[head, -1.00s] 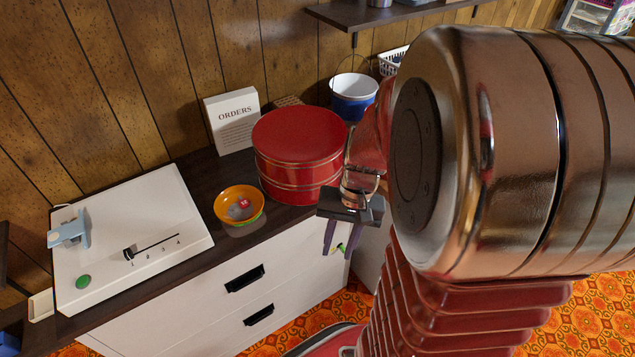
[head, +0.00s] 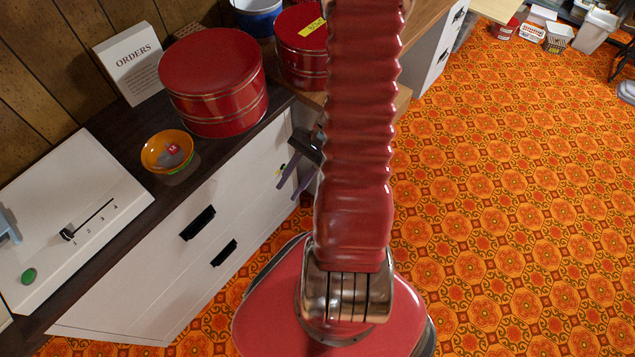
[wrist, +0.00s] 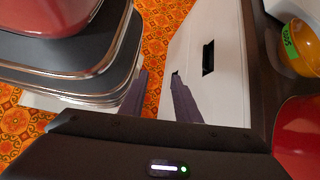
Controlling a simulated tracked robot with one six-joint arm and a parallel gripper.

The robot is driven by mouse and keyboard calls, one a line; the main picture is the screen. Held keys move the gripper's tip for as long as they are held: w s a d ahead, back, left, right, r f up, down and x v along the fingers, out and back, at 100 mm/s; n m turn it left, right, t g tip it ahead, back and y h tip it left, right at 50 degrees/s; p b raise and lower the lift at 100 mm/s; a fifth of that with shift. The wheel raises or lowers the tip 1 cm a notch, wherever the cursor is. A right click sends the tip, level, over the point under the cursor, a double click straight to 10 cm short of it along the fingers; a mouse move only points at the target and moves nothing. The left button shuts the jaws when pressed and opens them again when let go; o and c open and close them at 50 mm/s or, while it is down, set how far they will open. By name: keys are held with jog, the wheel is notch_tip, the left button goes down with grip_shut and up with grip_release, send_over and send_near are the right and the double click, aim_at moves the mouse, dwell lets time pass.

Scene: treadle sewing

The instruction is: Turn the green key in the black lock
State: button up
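A small yellow-green piece, which may be the green key (head: 279,171), shows at the right end of the white cabinet front in the head view, just left of my gripper's fingers. It is too small to make out its angle. I cannot make out the black lock clearly in the head view. In the wrist view a small dark spot by the right fingertip may be part of it. My gripper (head: 288,191) has its two purple fingers apart in front of the cabinet's right end. In the wrist view the gripper (wrist: 159,74) is open, with nothing between the fingers.
The white cabinet (head: 165,280) has black drawer handles. On its dark top stand an orange bowl (head: 150,153), a red round tin (head: 205,80), an ORDERS sign (head: 130,60) and a white slider panel (head: 70,200). The orange patterned floor (head: 520,200) at right is open.

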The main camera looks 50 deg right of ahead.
jog(key=w+d+f+m+t+h, duration=0.1)
jog(key=d+f+m+t, duration=0.1)
jog(key=f+m+t, duration=0.45)
jog(key=w+d+f+m+t+h, duration=0.1)
jog(key=d+f+m, duration=0.25)
jog(key=f, duration=0.55)
jog(key=d+f+m+t+h, duration=0.1)
jog(key=f+m+t, duration=0.3)
jog(key=f+m, duration=0.3)
jog(key=w+d+f+m+h, duration=0.2)
jog(key=d+h, duration=0.3)
jog(key=d, duration=0.4)
jog(key=shift+w+d+f+t, duration=0.3)
jog(key=shift+d+f+t, duration=0.1)
jog(key=shift+f, duration=0.4)
jog(key=shift+w, duration=0.15)
send_near(284, 168)
jog(key=f+x, duration=0.1)
jog(key=x, duration=0.5)
jog(key=shift+d+f, duration=0.2)
